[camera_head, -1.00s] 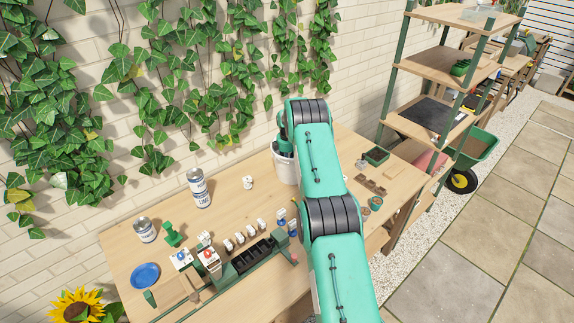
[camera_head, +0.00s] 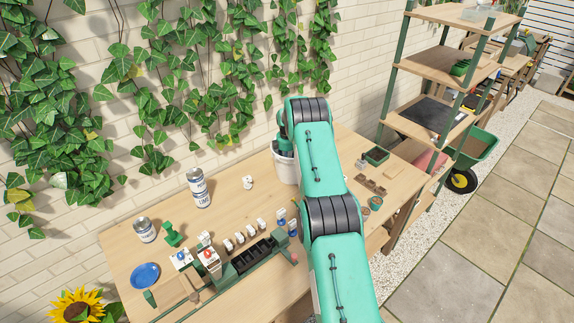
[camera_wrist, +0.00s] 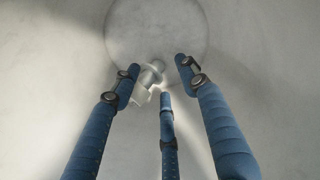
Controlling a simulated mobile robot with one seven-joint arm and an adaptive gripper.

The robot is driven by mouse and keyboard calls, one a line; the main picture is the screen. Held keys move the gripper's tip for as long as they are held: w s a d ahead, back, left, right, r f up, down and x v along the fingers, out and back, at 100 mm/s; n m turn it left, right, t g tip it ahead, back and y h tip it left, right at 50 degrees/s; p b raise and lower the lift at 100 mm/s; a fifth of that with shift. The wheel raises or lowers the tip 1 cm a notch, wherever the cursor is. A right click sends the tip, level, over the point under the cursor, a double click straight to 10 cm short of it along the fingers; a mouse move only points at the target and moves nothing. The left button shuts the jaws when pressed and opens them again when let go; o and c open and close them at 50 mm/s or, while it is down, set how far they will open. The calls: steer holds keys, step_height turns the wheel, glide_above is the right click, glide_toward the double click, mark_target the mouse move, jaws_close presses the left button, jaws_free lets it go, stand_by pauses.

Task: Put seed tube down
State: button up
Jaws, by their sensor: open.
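A small pale, tube-like thing, which looks like the seed tube (camera_wrist: 151,74), shows in the wrist view between my fingertips, against the round floor of a white container. A pale angular piece (camera_wrist: 140,96) shows at its lower end. My gripper (camera_wrist: 158,78) has blue fingers that stand apart around the tube. I cannot tell whether any finger touches it. In the head view my arm reaches down into a white bucket (camera_head: 286,172) on the bench. My fingers and the tube are hidden there.
The wooden bench (camera_head: 135,245) holds a tall lime can (camera_head: 199,188), a smaller can (camera_head: 145,230), a blue plate (camera_head: 145,276) and a black tray (camera_head: 254,255) beside several small white packets. The brick wall stands close behind.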

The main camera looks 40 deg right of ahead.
step_height(320, 180, up, 11)
steer(key=shift+s+a+r, duration=0.2)
steer(key=shift+s+a, duration=0.15)
stand_by(0.7)
